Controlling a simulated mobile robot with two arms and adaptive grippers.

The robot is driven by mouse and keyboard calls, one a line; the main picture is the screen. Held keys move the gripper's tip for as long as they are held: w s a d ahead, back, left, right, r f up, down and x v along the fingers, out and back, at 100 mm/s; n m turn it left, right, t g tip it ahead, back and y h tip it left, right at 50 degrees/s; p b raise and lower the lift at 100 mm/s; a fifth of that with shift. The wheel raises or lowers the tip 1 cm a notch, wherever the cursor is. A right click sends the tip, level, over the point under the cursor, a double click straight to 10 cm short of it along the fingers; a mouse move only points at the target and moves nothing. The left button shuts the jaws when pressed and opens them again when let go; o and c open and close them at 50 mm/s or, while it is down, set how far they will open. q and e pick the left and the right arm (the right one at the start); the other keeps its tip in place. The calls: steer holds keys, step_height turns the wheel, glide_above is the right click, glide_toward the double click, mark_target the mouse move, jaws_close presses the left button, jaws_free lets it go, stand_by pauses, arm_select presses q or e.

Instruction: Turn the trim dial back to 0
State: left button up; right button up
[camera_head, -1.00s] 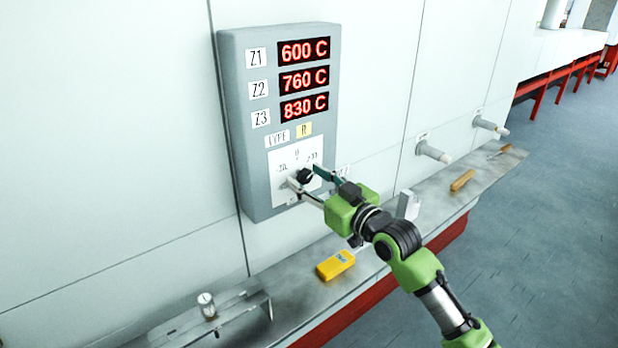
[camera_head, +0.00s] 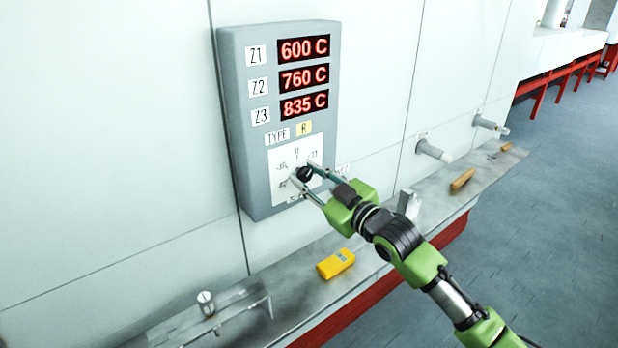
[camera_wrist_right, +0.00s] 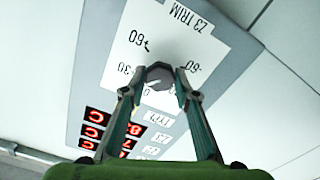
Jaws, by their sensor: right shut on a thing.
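The trim dial is a small dark knob (camera_head: 304,174) on a white scale plate (camera_head: 284,190), low on the grey wall panel (camera_head: 235,120). My right gripper (camera_head: 301,173) is shut on the knob, one finger on each side. Its fingers also show in the wrist view (camera_wrist_right: 160,90). Where the knob's pointer stands on the scale I cannot tell. The Z3 display (camera_head: 305,104) reads 835 C. My left gripper is not in view.
A metal ledge (camera_head: 300,300) runs below the panel, with a yellow meter (camera_head: 335,264), a brown-handled tool (camera_head: 462,180) and a small cylinder (camera_head: 206,303). Pipe stubs (camera_head: 432,151) jut from the wall.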

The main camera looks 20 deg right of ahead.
steer(key=n, duration=0.3)
steer(key=shift+n, duration=0.4)
steer(key=shift+a+n+p, duration=0.1)
steer(key=shift+n+p, duration=0.3)
steer(key=shift+n, duration=1.6)
steer(key=o, duration=1.1)
steer(key=shift+s+f, duration=0.1)
steer(key=shift+s, duration=0.05)
steer(key=v, duration=1.1)
steer(key=shift+s, duration=0.35)
